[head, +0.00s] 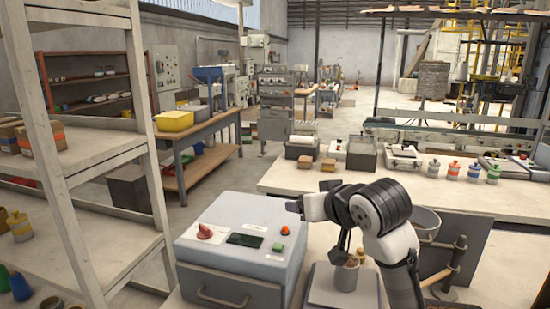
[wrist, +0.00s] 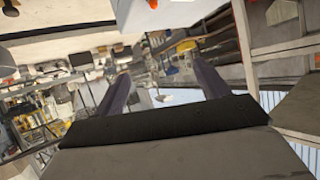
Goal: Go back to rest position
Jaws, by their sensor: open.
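My gripper (head: 293,206) is in the head view, at the left end of my bent arm. It points left and hangs in the air above the back right part of a grey control box (head: 228,292). In the wrist view its two dark fingers (wrist: 163,80) stand apart, with nothing held between them. The box top carries a red knob (head: 205,232), a dark display (head: 244,240), a green button (head: 277,247) and an orange button (head: 284,231).
A small cup (head: 346,277) with brown contents stands on a grey platform (head: 322,289), close by my arm. A metal bowl (head: 425,220) is right of my arm. A shelf rack (head: 150,130) stands left. A bench (head: 290,180) with several jars and boxes lies behind.

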